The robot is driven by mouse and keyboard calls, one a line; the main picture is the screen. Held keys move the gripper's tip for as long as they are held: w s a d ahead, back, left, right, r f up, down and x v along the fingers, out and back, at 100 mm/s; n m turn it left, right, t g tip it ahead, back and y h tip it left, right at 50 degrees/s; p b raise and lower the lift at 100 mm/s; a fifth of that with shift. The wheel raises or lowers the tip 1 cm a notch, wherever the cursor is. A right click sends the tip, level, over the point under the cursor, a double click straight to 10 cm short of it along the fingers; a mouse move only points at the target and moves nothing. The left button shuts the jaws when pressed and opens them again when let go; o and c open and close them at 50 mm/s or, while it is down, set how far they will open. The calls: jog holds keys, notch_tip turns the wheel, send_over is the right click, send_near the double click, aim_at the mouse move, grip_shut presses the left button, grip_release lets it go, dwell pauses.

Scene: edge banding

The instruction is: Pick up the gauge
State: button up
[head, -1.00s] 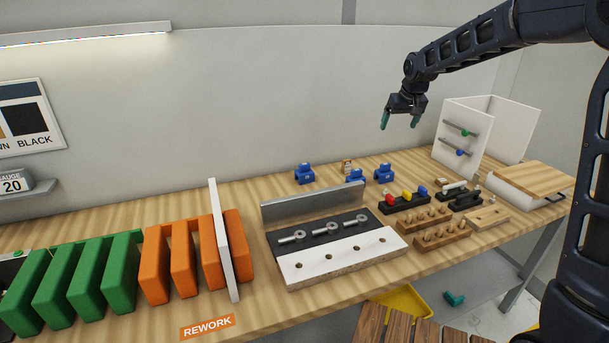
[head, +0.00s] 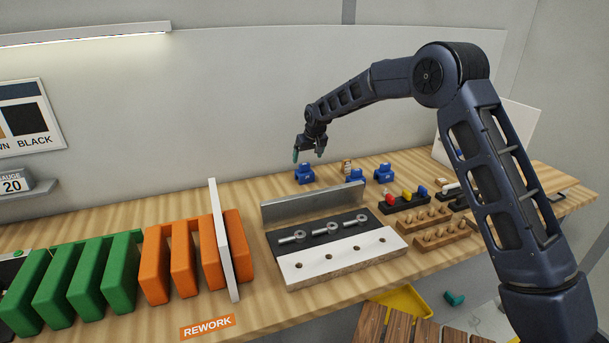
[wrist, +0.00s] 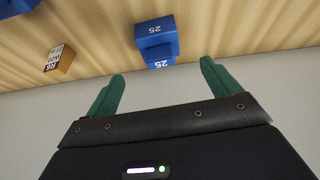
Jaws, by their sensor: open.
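A grey box lettered "AUGE 20" (head: 13,184) stands on a wall shelf at the far left of the head view. Blue stepped blocks stand at the back of the bench: a left one (head: 304,174), a middle one (head: 356,175) and a right one (head: 384,173). In the wrist view a blue block (wrist: 155,40) marked "25" lies ahead, between the lines of my fingers. Which item is the gauge, the frames do not settle. My gripper (head: 308,156) is open and empty, above the left blue block and apart from it.
A small printed tan block (wrist: 59,62) stands beside the blue block; it also shows in the head view (head: 347,167). A metal fence (head: 312,194) and a black-and-white fixture (head: 340,255) lie in front. The wall (head: 230,110) is close behind.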

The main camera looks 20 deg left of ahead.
aim_at(304, 170)
jog(key=x, duration=1)
jog(key=shift+w+f, duration=0.15)
jog(key=shift+f, duration=0.15)
jog(key=c, duration=1.1)
jog(key=shift+r, duration=0.15)
